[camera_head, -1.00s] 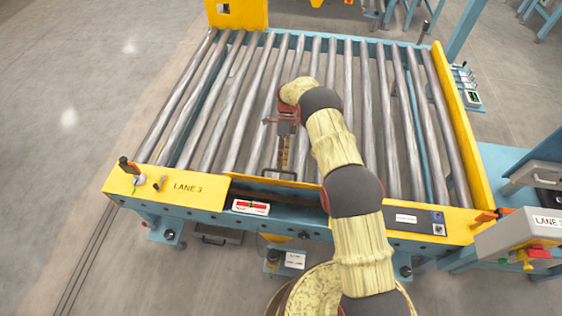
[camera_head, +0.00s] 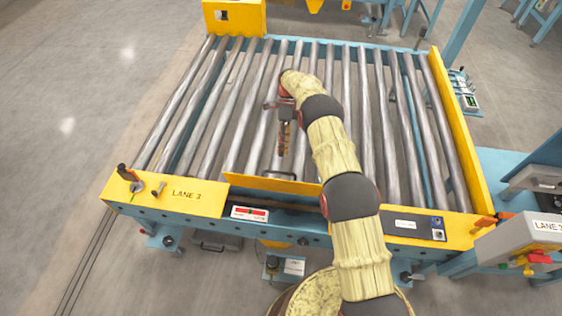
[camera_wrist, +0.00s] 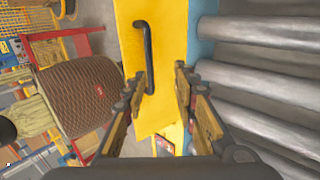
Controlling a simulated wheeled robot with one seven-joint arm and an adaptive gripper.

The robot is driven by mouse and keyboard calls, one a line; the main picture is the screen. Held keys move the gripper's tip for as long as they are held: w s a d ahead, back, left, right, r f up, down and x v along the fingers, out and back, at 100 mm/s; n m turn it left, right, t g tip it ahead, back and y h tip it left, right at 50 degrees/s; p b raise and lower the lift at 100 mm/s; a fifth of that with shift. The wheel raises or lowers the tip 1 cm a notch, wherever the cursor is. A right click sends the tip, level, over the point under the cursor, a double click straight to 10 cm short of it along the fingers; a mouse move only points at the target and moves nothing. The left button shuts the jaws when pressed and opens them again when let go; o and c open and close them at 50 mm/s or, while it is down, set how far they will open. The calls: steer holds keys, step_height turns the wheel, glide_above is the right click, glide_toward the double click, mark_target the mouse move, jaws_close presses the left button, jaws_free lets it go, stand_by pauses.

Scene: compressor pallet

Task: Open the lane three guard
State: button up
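The lane three guard (camera_head: 262,184) is a yellow panel with a dark bar handle (camera_head: 280,175), at the front edge of the roller conveyor, right of the LANE 3 label (camera_head: 186,195). My gripper (camera_head: 284,153) points down just behind the handle in the head view. In the wrist view the guard (camera_wrist: 170,50) and the handle (camera_wrist: 148,50) show ahead of my gripper (camera_wrist: 160,76). The fingers are spread with nothing between their tips. The handle's lower end lies close to the left fingertip; contact cannot be told.
Metal rollers (camera_head: 215,120) fill the conveyor behind the guard. A red-and-white indicator (camera_head: 249,213) sits on the front rail below it. A yellow side rail (camera_head: 455,130) and another labelled station (camera_head: 520,240) stand at the right. Open floor (camera_head: 50,130) lies left.

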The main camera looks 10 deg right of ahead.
steer(key=shift+v, duration=2.05)
steer(key=shift+r, duration=0.1)
